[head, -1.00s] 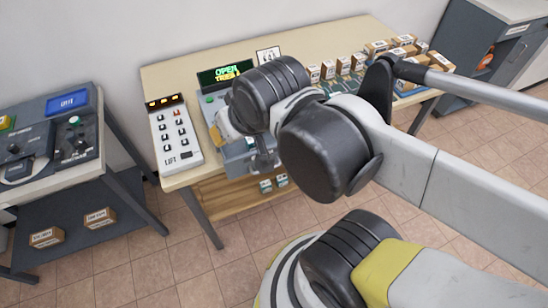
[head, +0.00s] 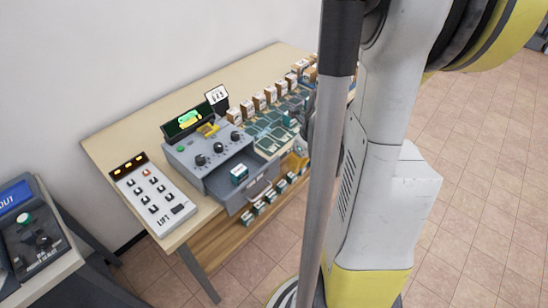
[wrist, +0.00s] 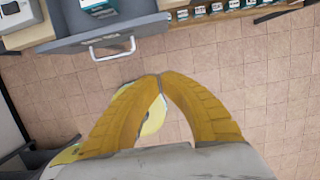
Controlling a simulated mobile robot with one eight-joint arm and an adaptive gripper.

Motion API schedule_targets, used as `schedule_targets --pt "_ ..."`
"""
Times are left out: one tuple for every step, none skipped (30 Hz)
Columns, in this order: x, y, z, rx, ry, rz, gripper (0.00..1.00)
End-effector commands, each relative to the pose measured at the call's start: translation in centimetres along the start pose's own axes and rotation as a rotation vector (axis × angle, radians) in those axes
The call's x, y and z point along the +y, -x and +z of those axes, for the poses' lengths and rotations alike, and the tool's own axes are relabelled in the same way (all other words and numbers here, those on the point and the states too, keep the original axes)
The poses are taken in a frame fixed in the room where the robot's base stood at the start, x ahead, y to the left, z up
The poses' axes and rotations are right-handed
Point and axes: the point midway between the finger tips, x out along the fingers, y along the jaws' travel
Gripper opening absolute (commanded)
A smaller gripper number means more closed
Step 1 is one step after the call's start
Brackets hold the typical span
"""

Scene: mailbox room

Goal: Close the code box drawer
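The grey code box (head: 205,150) stands on the table with dark knobs and a lit display. Its drawer (head: 262,187) is pulled out toward the front and holds a teal-and-white box (head: 239,174). In the wrist view, the drawer front (wrist: 60,46) is at the upper left, with its pale handle (wrist: 112,53) facing me. My gripper (wrist: 160,76) has its yellow fingers brought together at the tips, with nothing between them. The tips appear apart from the handle, below and right of it in that view. In the head view, my arm hides most of the gripper.
The wooden table (head: 125,130) also carries a lift keypad (head: 152,195) and a row of small cartons (head: 258,100). A shelf (head: 225,240) with small boxes lies below. A grey console (head: 40,245) stands at left. Tiled floor (wrist: 230,75) is open before the drawer.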

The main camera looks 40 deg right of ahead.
Motion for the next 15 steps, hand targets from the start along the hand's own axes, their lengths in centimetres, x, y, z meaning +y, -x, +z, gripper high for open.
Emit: schedule_targets --pt "0.0 -1.0 0.0 0.000 0.002 0.000 0.00" --pt "0.0 -1.5 0.0 0.000 0.003 0.000 0.00" --pt "0.0 -2.3 0.0 0.000 0.004 0.000 0.00" --pt "0.0 -3.0 0.0 0.000 0.005 0.000 0.00" --pt "0.0 -3.6 0.0 -0.001 0.006 0.000 0.00" --pt "0.0 -4.6 0.0 -0.001 0.007 -0.001 0.00" --pt "0.0 -5.2 0.0 -0.001 0.007 -0.001 0.00" --pt "0.0 -5.9 0.0 -0.001 0.007 -0.001 0.00" --pt "0.0 -6.8 0.0 -0.001 0.007 -0.001 0.00" --pt "0.0 -7.4 0.0 -0.001 0.006 -0.001 0.00" --pt "0.0 -8.1 0.0 -0.001 0.006 -0.001 0.00" --pt "0.0 -8.8 0.0 -0.001 0.007 -0.001 0.00" --pt "0.0 -9.4 0.0 -0.001 0.007 -0.001 0.00" --pt "0.1 -9.7 0.3 -0.001 0.008 -0.001 0.00" --pt "0.1 -9.6 1.2 -0.001 0.010 0.000 0.00"
